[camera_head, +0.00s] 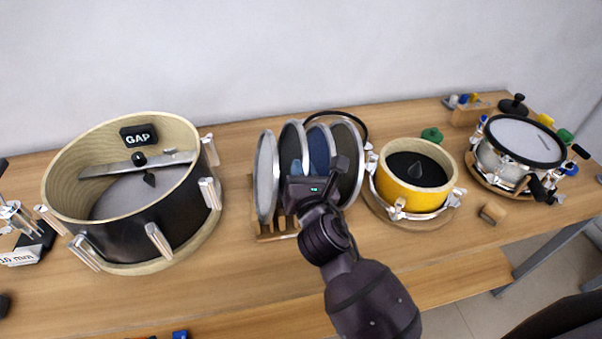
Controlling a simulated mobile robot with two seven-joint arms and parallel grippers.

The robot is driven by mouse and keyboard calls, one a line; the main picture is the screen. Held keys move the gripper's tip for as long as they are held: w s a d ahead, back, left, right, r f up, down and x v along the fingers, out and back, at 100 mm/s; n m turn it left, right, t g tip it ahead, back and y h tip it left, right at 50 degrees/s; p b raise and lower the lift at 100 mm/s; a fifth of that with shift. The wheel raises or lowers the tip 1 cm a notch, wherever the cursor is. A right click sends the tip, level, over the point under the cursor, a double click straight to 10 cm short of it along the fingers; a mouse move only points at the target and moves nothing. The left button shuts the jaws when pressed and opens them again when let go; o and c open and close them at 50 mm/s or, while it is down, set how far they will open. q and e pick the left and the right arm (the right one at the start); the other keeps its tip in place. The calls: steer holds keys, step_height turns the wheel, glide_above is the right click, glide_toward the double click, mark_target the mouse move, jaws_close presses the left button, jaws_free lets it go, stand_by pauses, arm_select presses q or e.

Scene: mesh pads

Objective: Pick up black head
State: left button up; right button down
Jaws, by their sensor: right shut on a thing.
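A wooden rack (265,237) near the middle of the table holds several round mesh heads standing on edge. From left to right they are a pale grey head (266,160), a black head (290,140), a blue head (321,145) and another dark head (349,140). My right gripper (318,169) reaches over the rack from the front and is shut on a head among these. It covers their lower parts, so the exact grip is hidden; I take the held one as the black head. My left gripper is not in view.
A large black drum shell (130,240) with a "GAP" block (139,135) stands left. A yellow drum (412,196) stands close to the rack's right, and a white-headed drum (522,140) farther right. A small wooden block (493,213) lies between these drums.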

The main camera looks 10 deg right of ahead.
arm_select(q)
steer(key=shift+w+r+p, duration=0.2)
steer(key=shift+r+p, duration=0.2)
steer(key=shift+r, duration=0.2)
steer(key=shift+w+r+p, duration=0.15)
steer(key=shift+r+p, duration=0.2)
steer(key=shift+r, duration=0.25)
arm_select(e)
step_height(320, 180, up, 6)
steer(key=shift+f, duration=0.25)
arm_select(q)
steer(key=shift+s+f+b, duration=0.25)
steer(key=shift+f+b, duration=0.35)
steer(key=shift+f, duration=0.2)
arm_select(e)
steer(key=s, duration=1.8)
steer(key=shift+f, duration=0.2)
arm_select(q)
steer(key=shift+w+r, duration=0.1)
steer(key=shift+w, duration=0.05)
arm_select(e)
steer(key=shift+a, duration=0.1)
